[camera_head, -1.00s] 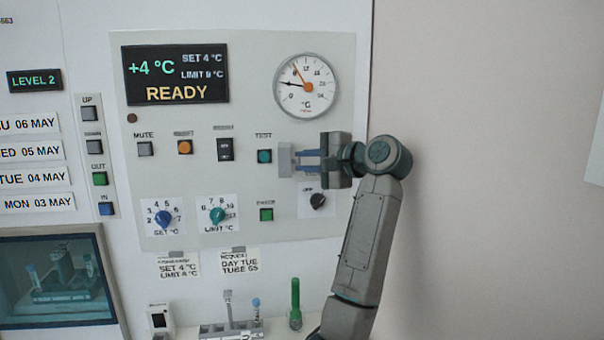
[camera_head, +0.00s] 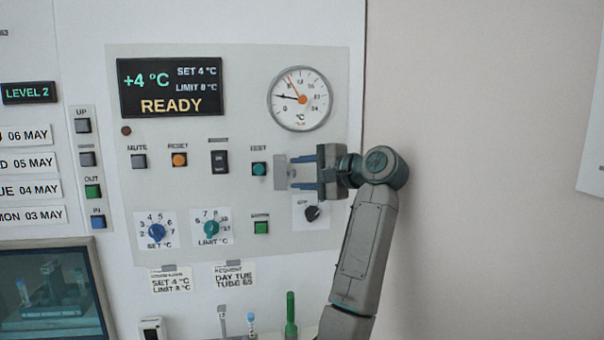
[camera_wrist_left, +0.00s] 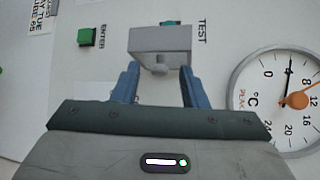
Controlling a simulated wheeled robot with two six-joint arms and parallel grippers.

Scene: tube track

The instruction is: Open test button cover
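The teal TEST button (camera_head: 259,169) shows on the control panel in the head view. A grey block-like cover (camera_head: 280,172) appears just right of it. I cannot tell the cover's exact hinge angle. My left gripper (camera_head: 303,172) points left at the cover, its blue fingers apart. My right gripper is not in view.
A dark knob (camera_head: 312,213) sits just below my gripper, and a round dial (camera_head: 300,99) is above it. The green ENTER button (camera_head: 261,227) is lower left. Tubes, including a green one (camera_head: 291,314), stand below.

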